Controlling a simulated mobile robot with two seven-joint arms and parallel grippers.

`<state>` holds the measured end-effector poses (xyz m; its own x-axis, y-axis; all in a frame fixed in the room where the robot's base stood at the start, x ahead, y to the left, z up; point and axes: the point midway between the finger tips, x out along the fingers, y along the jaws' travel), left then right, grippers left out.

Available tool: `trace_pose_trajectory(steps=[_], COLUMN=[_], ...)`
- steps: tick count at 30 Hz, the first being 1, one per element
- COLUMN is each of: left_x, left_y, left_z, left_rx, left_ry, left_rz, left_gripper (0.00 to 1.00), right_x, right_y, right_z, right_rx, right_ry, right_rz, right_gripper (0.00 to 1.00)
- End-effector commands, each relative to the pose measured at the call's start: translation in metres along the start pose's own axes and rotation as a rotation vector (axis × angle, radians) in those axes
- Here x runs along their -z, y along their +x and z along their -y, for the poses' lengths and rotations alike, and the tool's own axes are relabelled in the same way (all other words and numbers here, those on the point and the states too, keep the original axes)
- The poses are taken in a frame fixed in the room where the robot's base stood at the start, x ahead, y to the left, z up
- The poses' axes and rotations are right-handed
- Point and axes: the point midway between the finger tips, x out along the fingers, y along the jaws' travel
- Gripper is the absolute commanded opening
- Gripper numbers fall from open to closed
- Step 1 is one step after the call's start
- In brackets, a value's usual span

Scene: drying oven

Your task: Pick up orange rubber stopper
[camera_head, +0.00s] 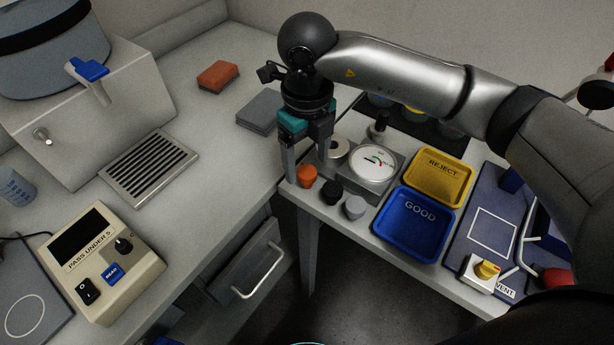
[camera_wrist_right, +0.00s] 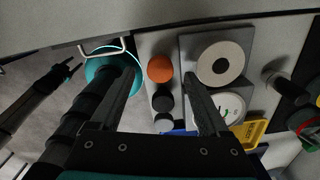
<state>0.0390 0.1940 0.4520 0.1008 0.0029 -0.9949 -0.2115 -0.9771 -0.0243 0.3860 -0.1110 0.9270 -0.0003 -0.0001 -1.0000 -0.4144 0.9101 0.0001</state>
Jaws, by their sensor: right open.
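The orange rubber stopper (camera_head: 307,175) stands at the near left corner of the right-hand bench, left of a black stopper (camera_head: 331,191) and a grey stopper (camera_head: 354,207). My right gripper (camera_head: 306,167) is open and empty, pointing down over that corner, with the orange stopper close to its fingertips. In the right wrist view the orange stopper (camera_wrist_right: 160,68) appears between the two open fingers (camera_wrist_right: 160,75), nearer the left one. I see no contact. A dark forked shape at the left of the wrist view may be my left gripper; its jaws are unclear.
Close by stand a round metal piece (camera_head: 335,152) and a dial gauge (camera_head: 373,165). A yellow REJECT tray (camera_head: 467,185) and a blue GOOD tray (camera_head: 440,249) lie to the right. A red-orange block (camera_head: 218,76) lies at the back left.

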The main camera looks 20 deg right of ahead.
Motion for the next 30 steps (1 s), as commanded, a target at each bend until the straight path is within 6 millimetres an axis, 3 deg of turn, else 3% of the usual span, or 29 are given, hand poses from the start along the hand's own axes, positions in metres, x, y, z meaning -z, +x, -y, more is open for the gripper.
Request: trace_pose_trajectory(steps=[3,11,30], left_x=[0.005,0.012,0.011], left_y=[0.005,0.004,0.005], left_z=[0.006,0.014,0.006], left_rx=[0.008,0.019,0.009], left_ry=[-0.001,-0.003,-0.002], left_rz=[-0.01,-0.02,-0.017], left_gripper=[0.5,0.5,0.5], right_x=[0.001,0.0,0.0], right_y=[0.019,0.022,0.022], right_z=[0.0,0.0,0.0], right_rx=[0.0,0.001,0.0], right_ry=[0.001,0.0,0.0], right_rz=[-0.003,0.001,0.001], right_gripper=[0.79,0.79,0.07])
